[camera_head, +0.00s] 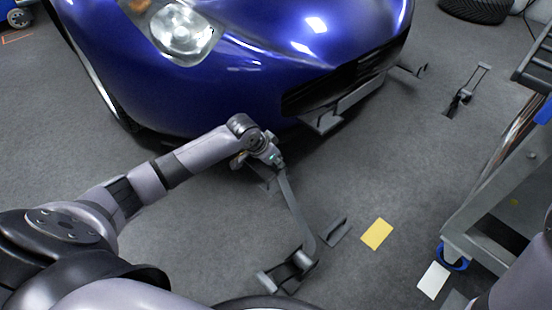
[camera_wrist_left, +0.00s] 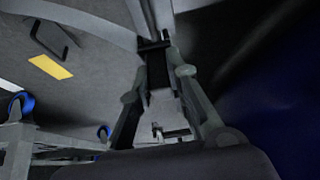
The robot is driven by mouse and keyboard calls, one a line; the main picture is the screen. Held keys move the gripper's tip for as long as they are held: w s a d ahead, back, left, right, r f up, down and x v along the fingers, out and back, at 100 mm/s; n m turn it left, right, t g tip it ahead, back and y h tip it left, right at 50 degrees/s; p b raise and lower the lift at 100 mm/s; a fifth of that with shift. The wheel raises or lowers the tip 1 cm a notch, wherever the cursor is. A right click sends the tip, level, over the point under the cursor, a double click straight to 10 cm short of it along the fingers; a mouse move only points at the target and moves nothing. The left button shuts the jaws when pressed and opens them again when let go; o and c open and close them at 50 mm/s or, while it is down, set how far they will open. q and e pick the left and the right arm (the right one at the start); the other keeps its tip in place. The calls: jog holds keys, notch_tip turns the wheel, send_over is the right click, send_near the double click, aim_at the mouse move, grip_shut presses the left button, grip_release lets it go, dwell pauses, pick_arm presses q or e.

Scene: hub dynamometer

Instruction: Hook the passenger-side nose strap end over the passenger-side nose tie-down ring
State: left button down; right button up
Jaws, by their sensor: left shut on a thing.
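My left gripper (camera_head: 270,158) is shut on the end of a grey strap (camera_head: 292,205), low in front of the blue car's nose. The strap runs from the gripper down to a floor fitting (camera_head: 290,270). In the left wrist view, the strap's dark end (camera_wrist_left: 155,70) lies between the fingers. A grey bracket (camera_head: 325,122) sticks out under the bumper, to the right of the gripper and apart from it. I cannot make out a ring on it. A second, smaller bracket (camera_head: 416,70) shows farther right. My right gripper is out of view.
The blue car (camera_head: 270,50) overhangs the work spot. A dark U-shaped bar (camera_head: 335,231) and a yellow card (camera_head: 377,234) lie on the floor. A metal cart (camera_head: 480,200) stands at right, near a white card (camera_head: 434,281). Another floor fitting (camera_head: 460,97) is at upper right.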

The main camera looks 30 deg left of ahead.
pick_arm(q)
jog(key=shift+f, duration=1.1)
jog(key=c, duration=1.4)
grip_release()
jog(key=shift+c, duration=0.2)
jog(key=v, duration=1.2)
